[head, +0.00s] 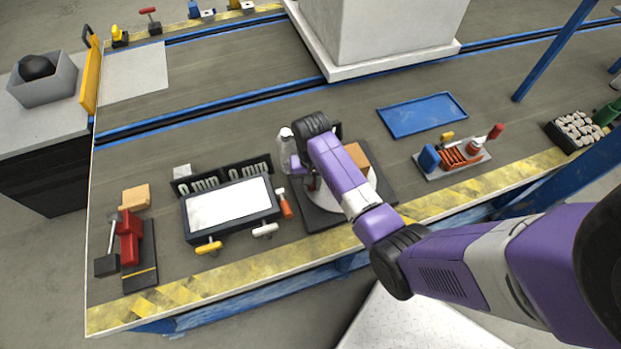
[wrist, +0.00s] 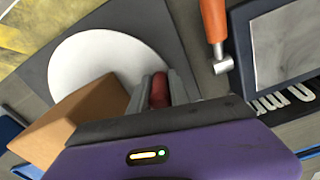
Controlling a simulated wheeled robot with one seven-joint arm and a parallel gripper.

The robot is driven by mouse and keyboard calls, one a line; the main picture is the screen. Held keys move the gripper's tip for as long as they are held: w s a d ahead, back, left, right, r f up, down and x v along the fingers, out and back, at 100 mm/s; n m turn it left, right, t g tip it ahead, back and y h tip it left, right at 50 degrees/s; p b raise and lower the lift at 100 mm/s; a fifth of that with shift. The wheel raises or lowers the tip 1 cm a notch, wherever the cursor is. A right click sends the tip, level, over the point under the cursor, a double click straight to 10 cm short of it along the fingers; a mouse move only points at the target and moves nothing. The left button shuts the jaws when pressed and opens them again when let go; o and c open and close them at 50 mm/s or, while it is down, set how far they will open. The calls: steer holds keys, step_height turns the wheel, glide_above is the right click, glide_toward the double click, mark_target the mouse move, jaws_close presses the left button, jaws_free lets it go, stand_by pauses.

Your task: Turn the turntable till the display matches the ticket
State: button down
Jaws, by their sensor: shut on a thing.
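The turntable is a white disc (head: 322,210) on a dark square base, partly hidden behind my arm. In the wrist view the disc (wrist: 95,62) shows more clearly. A brown box (wrist: 75,115) sits over one side of it; the box also shows in the head view (head: 357,156). My gripper (wrist: 159,80) is shut on a red peg (wrist: 159,90) at the disc's edge. I cannot make out a ticket for certain.
A framed white panel (head: 228,204) stands left of the turntable, with an orange-handled tool (head: 285,205) between them. A red clamp (head: 130,235) is at far left. A blue tray (head: 422,114) and a tool rack (head: 452,157) lie right. A large pale block (head: 380,35) stands behind.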

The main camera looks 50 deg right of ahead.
mark_target(331, 206)
steer(key=shift+s+a+r+n+p, duration=0.15)
steer(key=shift+s+a+n+p, duration=0.1)
steer(key=shift+s+n+p, duration=0.35)
steer(key=shift+s+a+r+n+p, duration=0.1)
steer(key=shift+s+a+n+p, duration=0.2)
steer(key=shift+n+p, duration=0.4)
steer(key=s+n+p, duration=0.2)
steer(key=shift+a+p, duration=0.15)
steer(key=shift+p, duration=0.25)
steer(key=shift+s+f+n+p, duration=0.1)
steer(key=shift+s+n+p, duration=1.1)
steer(key=shift+n, duration=0.3)
steer(key=shift+s+n+p, duration=0.6)
steer(key=shift+s+n, duration=0.1)
steer(key=shift+n, duration=0.2)
steer(key=shift+s+d, duration=0.1)
steer(key=shift+d, duration=0.1)
steer(key=c, duration=1.2)
jaws_free()
steer(key=shift+f, duration=0.1)
